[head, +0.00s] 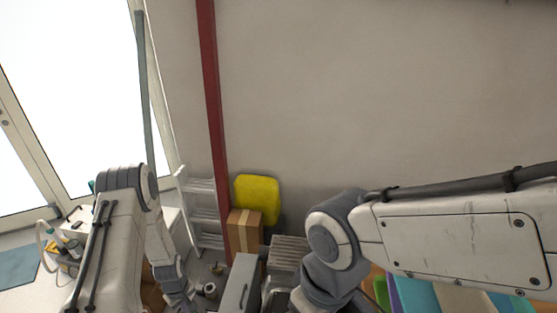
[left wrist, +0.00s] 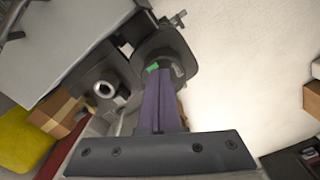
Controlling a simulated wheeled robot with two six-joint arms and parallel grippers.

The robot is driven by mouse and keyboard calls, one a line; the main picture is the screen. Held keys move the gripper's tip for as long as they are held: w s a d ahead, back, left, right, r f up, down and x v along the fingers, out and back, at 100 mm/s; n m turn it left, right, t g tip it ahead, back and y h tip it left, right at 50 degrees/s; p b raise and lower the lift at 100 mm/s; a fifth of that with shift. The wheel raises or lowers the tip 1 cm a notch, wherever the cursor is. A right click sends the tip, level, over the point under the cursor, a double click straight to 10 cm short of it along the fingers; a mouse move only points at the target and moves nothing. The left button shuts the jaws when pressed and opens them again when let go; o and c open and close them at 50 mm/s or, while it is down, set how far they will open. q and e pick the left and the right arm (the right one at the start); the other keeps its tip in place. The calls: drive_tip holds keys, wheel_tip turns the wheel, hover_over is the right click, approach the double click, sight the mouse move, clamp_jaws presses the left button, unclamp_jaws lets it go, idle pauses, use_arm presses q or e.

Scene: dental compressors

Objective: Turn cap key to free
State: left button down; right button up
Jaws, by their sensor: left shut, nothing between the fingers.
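My left gripper (left wrist: 158,72) shows in the left wrist view with its purple-grey fingers shut together and nothing between them. A small green mark sits by the fingertips. Just beyond the tips is a dark grey rounded part (left wrist: 178,45), partly hidden by the fingers; I cannot tell whether they touch it. To its left is a grey round fitting with a pale ring (left wrist: 105,89). I cannot tell which part is the cap key or how it is turned. In the head view both arms reach down, and my right gripper is not visible.
In the head view, a cardboard box (head: 245,232), a yellow panel (head: 257,198) and a white step ladder (head: 203,215) stand by the wall. A grey cabinet (head: 239,284) stands low between my arms. The left wrist view also shows a large grey panel (left wrist: 65,35).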

use_arm(q)
drive_tip(key=shift+w+p, duration=0.15)
drive_tip(key=shift+p, duration=0.2)
idle(0.6)
drive_tip(key=shift+d+f+b, duration=0.1)
drive_tip(key=shift+d+b, duration=0.25)
drive_tip(key=shift+b, duration=0.2)
wheel_tip(320, 180, up, 6)
drive_tip(key=p, duration=0.4)
